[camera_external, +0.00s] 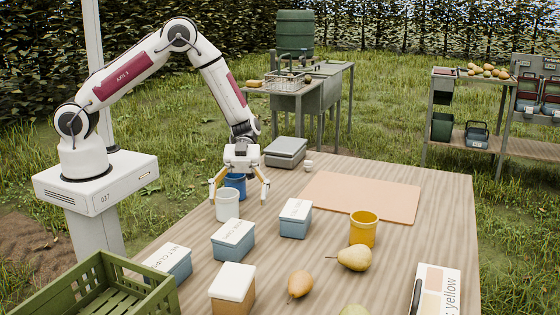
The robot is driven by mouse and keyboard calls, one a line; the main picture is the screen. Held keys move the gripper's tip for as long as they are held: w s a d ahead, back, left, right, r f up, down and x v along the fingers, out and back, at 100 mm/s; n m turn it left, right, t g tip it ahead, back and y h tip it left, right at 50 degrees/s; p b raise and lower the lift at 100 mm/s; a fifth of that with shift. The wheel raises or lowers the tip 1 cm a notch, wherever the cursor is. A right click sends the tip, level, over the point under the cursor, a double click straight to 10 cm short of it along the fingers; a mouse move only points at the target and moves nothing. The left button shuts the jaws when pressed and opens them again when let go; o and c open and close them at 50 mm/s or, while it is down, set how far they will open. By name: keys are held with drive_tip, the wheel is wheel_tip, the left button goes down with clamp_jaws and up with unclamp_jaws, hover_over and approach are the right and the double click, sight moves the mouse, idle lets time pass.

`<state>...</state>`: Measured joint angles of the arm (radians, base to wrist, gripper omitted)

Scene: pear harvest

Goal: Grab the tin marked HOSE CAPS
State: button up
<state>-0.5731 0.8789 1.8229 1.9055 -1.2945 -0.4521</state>
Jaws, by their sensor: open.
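Three blue-grey tins with white lettered lids stand on the table: a left tin (175,266), a middle tin (233,247) and a right tin (295,225). The left lid seems to read NET CLIPS; the other lids' lettering is too small to read, so I cannot tell which is HOSE CAPS. A tan tin (231,303) with a white lid stands nearer the front, with no lettering visible. My gripper (239,188) points down, open, at the cups behind the tins. No tin is between its fingers.
A white cup (227,206) and a blue cup (235,183) are close to my fingers. A grey box (285,152) stands behind. A green crate (100,285) is front left. A yellow cup (363,229) and pears (354,257) are right. The pink mat (362,192) is clear.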

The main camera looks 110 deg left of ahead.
sight(235, 229)
drive_tip(key=shift+x, duration=1.3)
drive_tip(key=shift+d, duration=0.1)
drive_tip(key=shift+f+x, duration=0.15)
drive_tip(key=shift+x, duration=1.1)
drive_tip(key=shift+f+x, duration=0.15)
drive_tip(key=shift+x, duration=1.1)
drive_tip(key=shift+w, duration=0.1)
drive_tip(key=c, duration=1.8)
